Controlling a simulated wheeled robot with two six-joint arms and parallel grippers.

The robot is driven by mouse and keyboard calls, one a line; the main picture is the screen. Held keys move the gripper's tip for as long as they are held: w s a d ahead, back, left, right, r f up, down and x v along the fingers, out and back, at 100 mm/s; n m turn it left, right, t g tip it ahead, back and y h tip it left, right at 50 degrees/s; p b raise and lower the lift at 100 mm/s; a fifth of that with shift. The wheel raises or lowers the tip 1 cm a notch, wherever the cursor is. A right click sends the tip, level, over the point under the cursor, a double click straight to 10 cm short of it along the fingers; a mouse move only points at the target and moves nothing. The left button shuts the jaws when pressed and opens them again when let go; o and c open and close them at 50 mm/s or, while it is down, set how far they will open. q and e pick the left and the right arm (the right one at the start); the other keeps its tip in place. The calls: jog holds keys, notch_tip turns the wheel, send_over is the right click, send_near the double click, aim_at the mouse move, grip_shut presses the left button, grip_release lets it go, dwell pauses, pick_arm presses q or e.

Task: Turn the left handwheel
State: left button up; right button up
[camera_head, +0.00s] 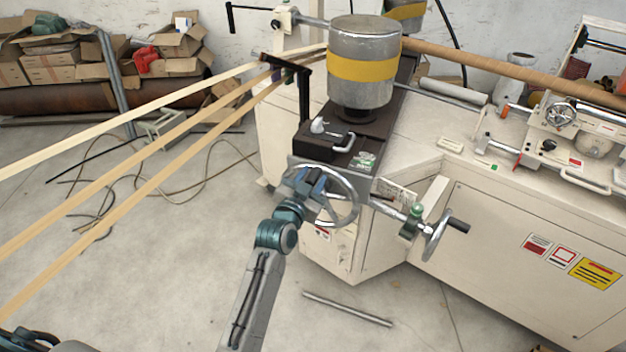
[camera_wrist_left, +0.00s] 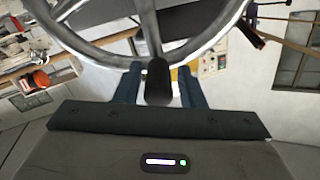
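The left handwheel (camera_head: 355,203) is a silver spoked wheel on the front of the cream machine. It fills the top of the left wrist view (camera_wrist_left: 228,30), where its black handle (camera_wrist_left: 158,78) points toward the camera. My left gripper (camera_head: 308,183) is at the upper left part of the wheel and covers some of its rim. In the left wrist view the two blue-grey fingers (camera_wrist_left: 160,90) stand on either side of the handle, with a gap visible beside it. The gripper looks open around the handle. My right gripper is not in view.
A second handwheel (camera_head: 434,235) with a black handle stands just right of the left one. A metal cylinder with a yellow band (camera_head: 362,68) stands above. Long tan strips (camera_head: 140,158) run in from the left. A metal rod (camera_head: 347,309) lies on the floor.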

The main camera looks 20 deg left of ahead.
pick_arm(q)
jog(key=shift+o, duration=0.4)
jog(key=shift+d, duration=0.1)
jog(key=shift+s+f, duration=0.1)
jog(key=shift+s, duration=0.25)
jog(key=s+b, duration=0.2)
jog(key=s, duration=0.8)
jog(key=shift+a+b, duration=0.35)
jog(key=shift+a, duration=0.1)
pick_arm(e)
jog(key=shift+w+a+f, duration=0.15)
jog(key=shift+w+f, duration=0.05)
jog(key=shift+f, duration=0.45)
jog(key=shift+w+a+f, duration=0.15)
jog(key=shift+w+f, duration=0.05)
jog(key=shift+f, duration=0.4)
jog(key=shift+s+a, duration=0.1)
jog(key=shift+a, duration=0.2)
